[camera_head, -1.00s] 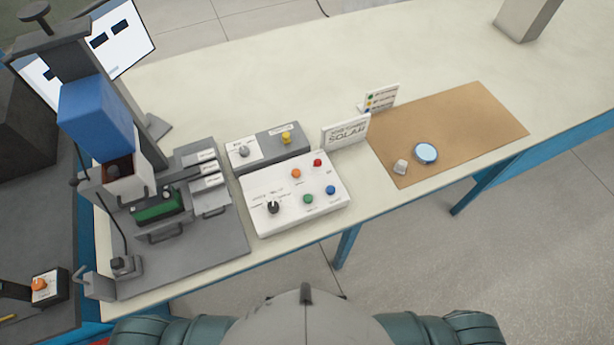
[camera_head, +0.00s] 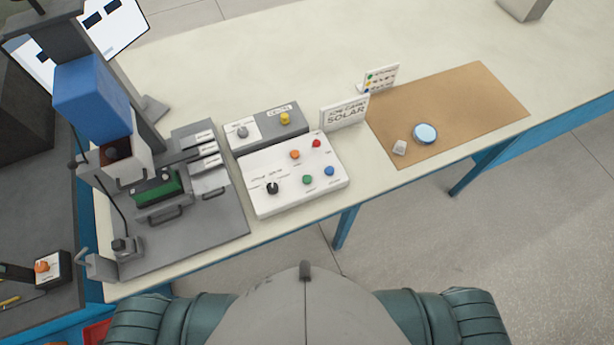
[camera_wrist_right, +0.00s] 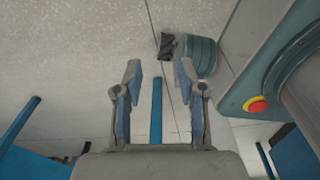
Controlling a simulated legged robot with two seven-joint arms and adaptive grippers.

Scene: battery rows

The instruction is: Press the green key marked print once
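A green key (camera_head: 307,180) sits on the front edge of a white control panel (camera_head: 262,200) in the head view. Its label is too small to read. Beside it on the panel are a blue key (camera_head: 329,171), an orange key (camera_head: 294,154), a red key (camera_head: 316,143) and a black knob (camera_head: 272,188). My right gripper (camera_wrist_right: 160,88) is open and empty in the right wrist view, with floor beyond its fingers. My left gripper is not in view, and neither gripper shows in the head view.
A grey box with a yellow button (camera_head: 285,118) stands behind the panel. A white sign (camera_head: 344,112) and a small colour-marked card (camera_head: 382,77) stand to its right. A press with a blue block (camera_head: 92,98) is at the left. A brown mat (camera_head: 470,100) holds two small items.

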